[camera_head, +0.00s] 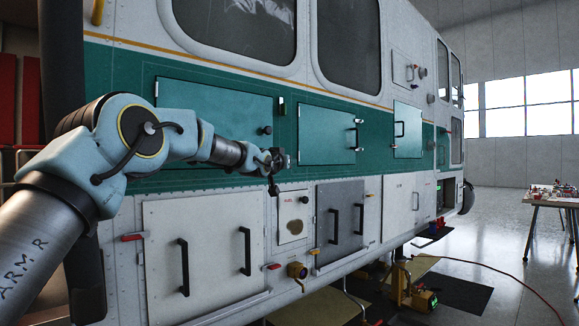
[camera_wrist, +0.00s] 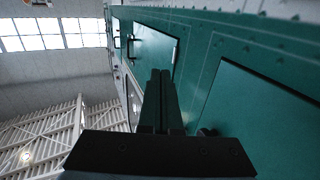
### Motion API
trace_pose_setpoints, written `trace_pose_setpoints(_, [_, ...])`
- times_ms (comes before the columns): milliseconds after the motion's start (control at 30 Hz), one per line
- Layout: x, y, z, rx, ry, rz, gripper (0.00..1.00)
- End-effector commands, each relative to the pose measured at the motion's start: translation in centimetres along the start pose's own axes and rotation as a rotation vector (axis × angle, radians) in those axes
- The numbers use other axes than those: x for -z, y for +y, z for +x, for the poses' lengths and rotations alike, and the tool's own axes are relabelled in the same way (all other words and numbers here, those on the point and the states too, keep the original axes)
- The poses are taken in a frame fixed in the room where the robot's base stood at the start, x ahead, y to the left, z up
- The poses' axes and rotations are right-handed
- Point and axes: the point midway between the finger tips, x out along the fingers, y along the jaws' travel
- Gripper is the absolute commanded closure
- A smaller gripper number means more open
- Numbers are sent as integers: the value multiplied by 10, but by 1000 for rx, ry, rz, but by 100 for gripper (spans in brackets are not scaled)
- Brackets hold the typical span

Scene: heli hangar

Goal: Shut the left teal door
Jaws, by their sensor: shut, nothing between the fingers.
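The left teal door (camera_head: 222,105) is a wide panel in the green band of the helicopter's side, with a dark round knob (camera_head: 265,130) near its lower right corner. It looks close to flush with the wall; I cannot tell whether a small gap remains. In the wrist view, a teal panel (camera_wrist: 265,120) that seems to be this door fills the right side, with a dark knob (camera_wrist: 207,132) by the fingers. My gripper (camera_head: 283,160) is shut and empty, just below and right of the door's lower right corner. My closed fingers (camera_wrist: 160,85) point along the wall.
A middle teal door (camera_head: 326,135) with a handle is right of my gripper, and a smaller teal door (camera_head: 407,130) stands farther right. White hatches with black handles (camera_head: 205,250) lie below. A table (camera_head: 553,195) stands far right.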

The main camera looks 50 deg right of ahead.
Motion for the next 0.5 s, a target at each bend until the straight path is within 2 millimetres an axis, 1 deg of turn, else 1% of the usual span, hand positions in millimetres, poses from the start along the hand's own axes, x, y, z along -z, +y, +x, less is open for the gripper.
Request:
trace_pose_setpoints(33, [-3,8,-3,-2,0,4,100])
trace_pose_setpoints(400, [-3,65,-29,-4,1,3,100])
trace_pose_setpoints(500, [-2,77,-35,-3,0,1,100])
